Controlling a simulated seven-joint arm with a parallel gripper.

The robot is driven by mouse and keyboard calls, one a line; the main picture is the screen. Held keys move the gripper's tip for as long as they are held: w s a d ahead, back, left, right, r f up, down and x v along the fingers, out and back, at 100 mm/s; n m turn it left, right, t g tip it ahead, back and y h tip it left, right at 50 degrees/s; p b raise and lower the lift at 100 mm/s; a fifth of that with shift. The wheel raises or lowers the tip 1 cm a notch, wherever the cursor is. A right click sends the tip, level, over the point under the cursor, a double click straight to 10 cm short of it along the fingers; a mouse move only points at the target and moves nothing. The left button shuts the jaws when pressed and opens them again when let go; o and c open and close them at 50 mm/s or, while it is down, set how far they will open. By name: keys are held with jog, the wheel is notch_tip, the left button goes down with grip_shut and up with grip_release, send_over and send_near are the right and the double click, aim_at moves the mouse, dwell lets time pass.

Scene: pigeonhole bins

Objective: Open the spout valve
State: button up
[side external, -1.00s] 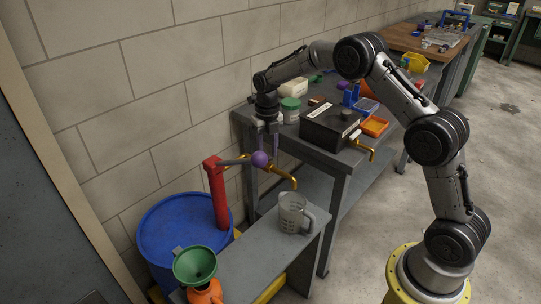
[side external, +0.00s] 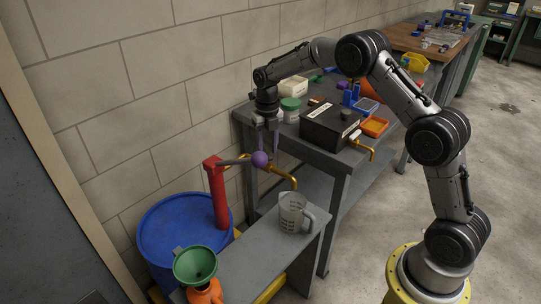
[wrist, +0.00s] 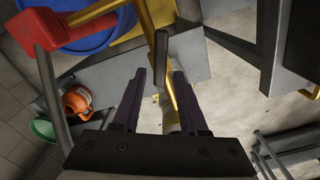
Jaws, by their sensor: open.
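A yellow-brass spout (side external: 283,176) runs out from the red pump (side external: 217,192) on the blue drum (side external: 170,240). In the wrist view, a dark flat valve handle (wrist: 163,58) stands on the spout pipe (wrist: 148,14). In the side view the handle is not clearly visible.
A clear measuring jug (side external: 293,212) stands on the low grey bench (side external: 245,258) below the spout. A workbench (side external: 343,165) with a black box (side external: 328,125) and its own brass spout is at right.

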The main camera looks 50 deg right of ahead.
aim_at(268, 154)
jog(key=shift+f, duration=0.75)
grip_shut()
jog(key=shift+n, duration=0.3)
grip_release()
jog(key=shift+r, duration=3.05)
